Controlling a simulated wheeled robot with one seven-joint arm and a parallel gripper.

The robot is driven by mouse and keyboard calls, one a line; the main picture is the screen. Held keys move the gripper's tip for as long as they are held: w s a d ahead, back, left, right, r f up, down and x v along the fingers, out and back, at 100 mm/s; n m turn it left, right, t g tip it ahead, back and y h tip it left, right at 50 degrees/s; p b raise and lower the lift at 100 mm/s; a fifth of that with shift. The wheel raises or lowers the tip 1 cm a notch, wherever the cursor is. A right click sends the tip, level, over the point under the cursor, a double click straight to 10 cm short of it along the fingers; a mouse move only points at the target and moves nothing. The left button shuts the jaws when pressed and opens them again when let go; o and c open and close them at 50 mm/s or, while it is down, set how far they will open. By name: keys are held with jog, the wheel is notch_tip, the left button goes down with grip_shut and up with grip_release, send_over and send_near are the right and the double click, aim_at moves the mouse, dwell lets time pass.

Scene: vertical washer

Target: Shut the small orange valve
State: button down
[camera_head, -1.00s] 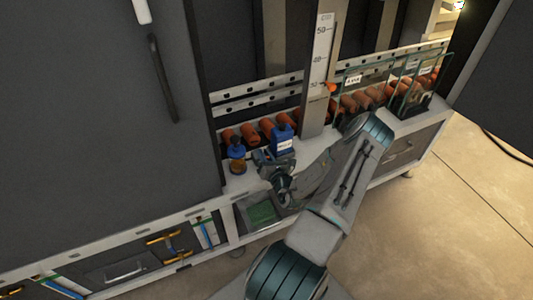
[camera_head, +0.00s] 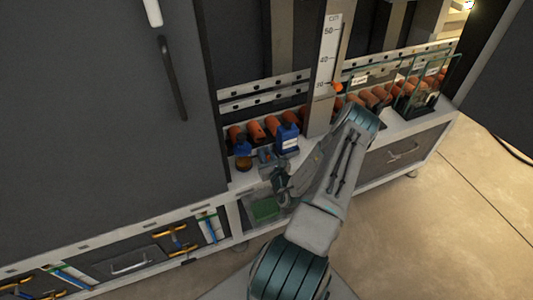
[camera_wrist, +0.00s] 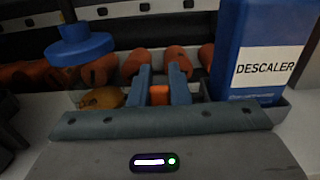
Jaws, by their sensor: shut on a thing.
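The small orange valve (camera_wrist: 159,95) shows as an orange block low between my fingers in the wrist view. My gripper (camera_wrist: 160,82) is shut on it, one blue-grey finger on each side. In the head view my gripper (camera_head: 267,154) is at the ledge, just in front of the blue bottle. The valve cannot be made out there, and its handle angle cannot be told.
A blue descaler bottle (camera_wrist: 262,50) stands close on the right of my fingers, and a blue-capped amber bottle (camera_wrist: 82,48) on the left. Orange cylinders (camera_wrist: 178,60) line the back. In the head view, glass panels (camera_head: 415,88) stand on the right.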

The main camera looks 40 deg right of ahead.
jog(key=c, duration=1.4)
grip_release()
jog(key=shift+o, duration=0.2)
jog(key=b+v, duration=0.1)
jog(key=v, duration=1.3)
jog(key=shift+w, duration=0.15)
